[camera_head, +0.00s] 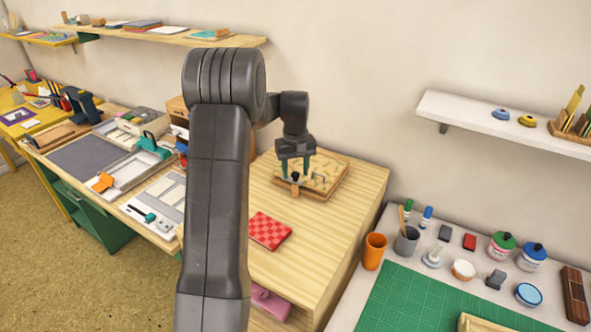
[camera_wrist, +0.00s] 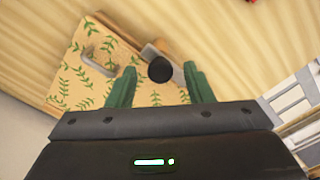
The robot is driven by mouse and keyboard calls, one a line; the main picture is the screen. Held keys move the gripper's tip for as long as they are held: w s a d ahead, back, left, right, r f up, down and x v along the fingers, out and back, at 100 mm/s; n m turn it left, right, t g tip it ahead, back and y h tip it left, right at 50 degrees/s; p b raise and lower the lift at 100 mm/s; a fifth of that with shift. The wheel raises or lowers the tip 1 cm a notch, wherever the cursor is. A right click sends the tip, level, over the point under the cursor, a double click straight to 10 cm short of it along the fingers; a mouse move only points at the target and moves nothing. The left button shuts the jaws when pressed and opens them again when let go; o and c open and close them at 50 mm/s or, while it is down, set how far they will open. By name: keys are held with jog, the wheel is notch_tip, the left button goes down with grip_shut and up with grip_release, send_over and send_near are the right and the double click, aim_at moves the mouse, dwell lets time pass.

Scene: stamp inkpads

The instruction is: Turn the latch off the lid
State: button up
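A wooden box with a leaf-patterned lid (camera_head: 322,172) sits on the light wooden cabinet top; its lid (camera_wrist: 85,75) also shows in the wrist view, with a grey loop handle (camera_wrist: 100,58). A latch with a black round knob (camera_wrist: 160,69) and a grey plate is at the lid's edge. The latch knob shows small in the head view (camera_head: 295,177). My gripper (camera_head: 296,178) points down at the front edge of the box. In the wrist view its green fingers (camera_wrist: 157,76) are apart, one on each side of the knob, with visible gaps. Contact is not visible.
A red checkered pad (camera_head: 269,231) lies on the cabinet top (camera_head: 335,222) in front of the box. The right table holds an orange cup (camera_head: 374,251), ink jars and a green mat (camera_head: 440,312). The left table holds trays and stamps. A wall shelf (camera_head: 470,118) is at the right.

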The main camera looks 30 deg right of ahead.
aim_at(295, 173)
notch_tip(295, 173, up, 14)
jog(key=b, duration=0.1)
dwell(0.5)
jog(key=shift+f, duration=0.15)
dwell(0.3)
notch_tip(295, 173, down, 14)
jog(key=shift+r+p, duration=0.1)
jog(key=shift+p, duration=0.4)
dwell(0.3)
